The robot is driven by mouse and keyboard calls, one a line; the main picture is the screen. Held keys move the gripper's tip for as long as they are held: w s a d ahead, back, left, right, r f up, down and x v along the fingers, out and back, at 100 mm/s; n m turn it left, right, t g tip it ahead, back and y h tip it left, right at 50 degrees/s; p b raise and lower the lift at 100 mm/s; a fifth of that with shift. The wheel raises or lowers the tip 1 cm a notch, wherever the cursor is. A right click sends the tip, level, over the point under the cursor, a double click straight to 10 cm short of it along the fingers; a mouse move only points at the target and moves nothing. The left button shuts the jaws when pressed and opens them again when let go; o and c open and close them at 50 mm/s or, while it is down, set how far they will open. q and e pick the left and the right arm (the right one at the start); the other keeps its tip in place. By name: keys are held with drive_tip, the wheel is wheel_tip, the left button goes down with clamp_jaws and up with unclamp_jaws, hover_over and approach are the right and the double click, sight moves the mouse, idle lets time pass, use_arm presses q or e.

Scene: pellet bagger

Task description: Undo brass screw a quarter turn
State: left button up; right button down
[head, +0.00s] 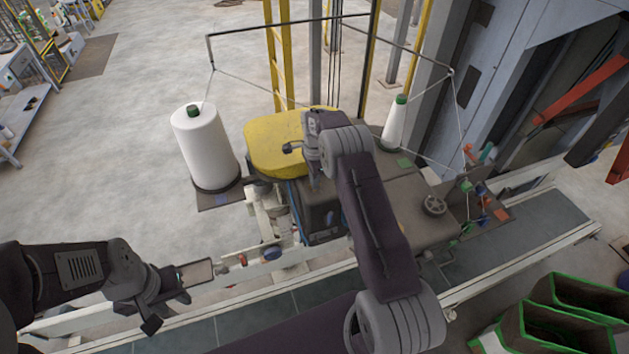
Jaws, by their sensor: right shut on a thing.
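I cannot make out the brass screw; my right arm and the sewing head block part of the machine. My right gripper (316,178) points down at the dark sewing head (322,218), beside the yellow cover (270,145). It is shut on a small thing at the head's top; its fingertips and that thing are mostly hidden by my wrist. My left gripper (190,282) is at the lower left, over the near white rail, away from the head. Its fingers look apart, with nothing clearly held.
A large white thread cone (203,145) stands left of the head, a smaller cone (395,123) to the right. Thin threads run from an overhead bar frame (290,27). The conveyor (535,225) runs below; green-edged bins (575,305) stand lower right.

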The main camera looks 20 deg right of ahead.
drive_tip(key=n+b, duration=0.2)
drive_tip(key=n, duration=0.1)
drive_tip(key=shift+f, duration=0.15)
drive_tip(key=n+b, duration=0.2)
drive_tip(key=n, duration=0.7)
drive_tip(key=shift+r+n+b, duration=0.2)
drive_tip(key=shift+n+b, duration=0.15)
drive_tip(key=shift+n, duration=0.05)
drive_tip(key=shift+d+n, duration=0.1)
drive_tip(key=shift+n, duration=2.4)
drive_tip(key=shift+r, duration=0.1)
drive_tip(key=c, duration=1.5)
unclamp_jaws()
drive_tip(key=shift+c, duration=0.2)
